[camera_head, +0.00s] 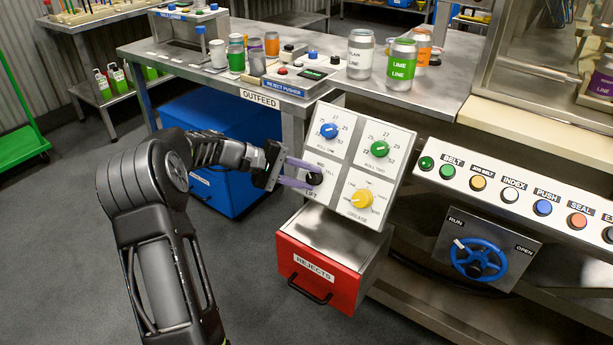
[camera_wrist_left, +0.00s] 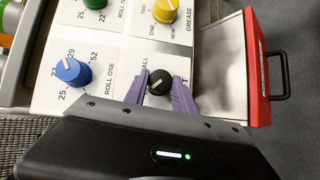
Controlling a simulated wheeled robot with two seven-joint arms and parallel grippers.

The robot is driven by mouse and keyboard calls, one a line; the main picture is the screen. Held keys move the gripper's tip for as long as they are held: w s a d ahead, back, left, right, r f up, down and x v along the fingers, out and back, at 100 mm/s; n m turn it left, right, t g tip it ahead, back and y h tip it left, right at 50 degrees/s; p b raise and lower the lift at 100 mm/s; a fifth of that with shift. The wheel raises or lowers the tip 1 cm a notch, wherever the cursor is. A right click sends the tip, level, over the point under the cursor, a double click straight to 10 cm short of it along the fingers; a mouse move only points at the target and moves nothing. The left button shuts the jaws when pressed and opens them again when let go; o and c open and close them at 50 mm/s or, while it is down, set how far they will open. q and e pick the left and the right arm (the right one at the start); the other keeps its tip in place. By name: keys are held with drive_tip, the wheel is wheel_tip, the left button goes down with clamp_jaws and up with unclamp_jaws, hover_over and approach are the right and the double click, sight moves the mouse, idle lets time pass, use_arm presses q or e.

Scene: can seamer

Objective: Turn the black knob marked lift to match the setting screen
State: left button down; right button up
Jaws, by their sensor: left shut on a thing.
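The black lift knob (camera_head: 314,178) sits at the lower left of a white tilted panel (camera_head: 347,205), with the words LIFT, MID and TALL around it. It also shows in the left wrist view (camera_wrist_left: 159,82), with a pale pointer line on its face. My left gripper (camera_head: 303,175) has its purple fingers on either side of the knob, shut on it. In the left wrist view the fingers (camera_wrist_left: 160,92) flank the knob. The exact mark the pointer meets is too small to tell. No setting screen can be read. My right gripper is not in view.
The panel also holds a blue knob (camera_head: 328,130), a green knob (camera_head: 379,149) and a yellow knob (camera_head: 361,199). A red REJECTS drawer (camera_head: 318,272) is below. A button strip (camera_head: 520,200) and blue handwheel (camera_head: 479,260) are at right. Cans stand on the bench behind.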

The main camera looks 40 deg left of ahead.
use_arm(q)
drive_tip(key=c, duration=1)
unclamp_jaws()
drive_tip(key=shift+c, duration=0.2)
drive_tip(key=shift+s, duration=0.1)
drive_tip(key=v, duration=0.7)
drive_tip(key=shift+s+a+p, duration=0.2)
drive_tip(key=shift+a+p, duration=0.05)
drive_tip(key=shift+p, duration=0.1)
drive_tip(key=shift+r, duration=0.15)
